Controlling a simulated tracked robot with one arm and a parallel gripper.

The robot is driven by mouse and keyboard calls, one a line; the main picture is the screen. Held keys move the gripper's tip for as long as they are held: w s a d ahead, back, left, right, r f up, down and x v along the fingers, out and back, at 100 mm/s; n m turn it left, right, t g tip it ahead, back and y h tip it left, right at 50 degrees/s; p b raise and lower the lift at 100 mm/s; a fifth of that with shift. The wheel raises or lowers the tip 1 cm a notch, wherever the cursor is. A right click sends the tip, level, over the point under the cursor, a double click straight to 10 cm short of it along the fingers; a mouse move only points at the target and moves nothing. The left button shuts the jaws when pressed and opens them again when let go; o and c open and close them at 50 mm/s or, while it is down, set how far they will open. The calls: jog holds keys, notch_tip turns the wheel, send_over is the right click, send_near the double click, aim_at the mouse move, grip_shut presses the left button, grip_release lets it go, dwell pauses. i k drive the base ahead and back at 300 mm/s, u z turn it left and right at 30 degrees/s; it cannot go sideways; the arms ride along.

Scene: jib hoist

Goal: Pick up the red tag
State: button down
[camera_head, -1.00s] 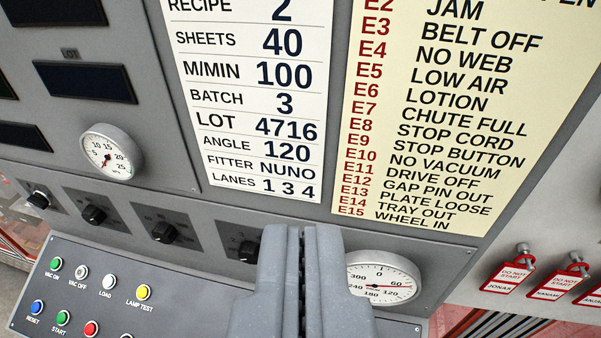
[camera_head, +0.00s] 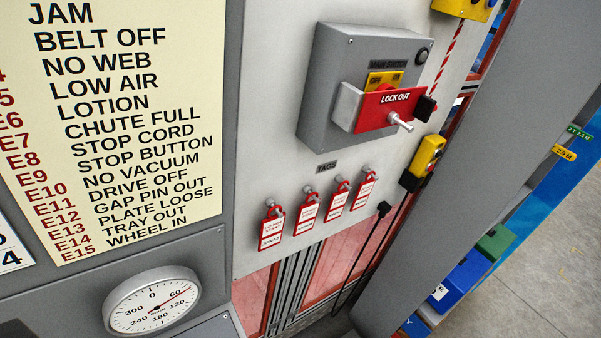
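Several red-and-white tags hang in a row from pegs on a pale panel, under a small label reading TAGS. The leftmost tag (camera_head: 271,229) is nearest. Another tag (camera_head: 307,213) hangs to its right, then a third tag (camera_head: 336,202), and the rightmost tag (camera_head: 363,191) is highest in the picture. Their printing is too small to read fully. A red LOCK OUT plate (camera_head: 389,107) is at the main switch box above them. My gripper is not in this view.
The grey switch box (camera_head: 340,85) juts out above the tags. A yellow-and-black device (camera_head: 428,155) and a black cable (camera_head: 368,250) are to the right. A large grey post (camera_head: 480,150) stands beyond them. A gauge (camera_head: 152,302) is at lower left.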

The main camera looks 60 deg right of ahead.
aim_at(364, 190)
jog(key=z, duration=0.3)
jog(key=k, duration=1)
jog(key=z, duration=1)
jog(key=i, duration=0.95)
jog(key=u, duration=0.4)
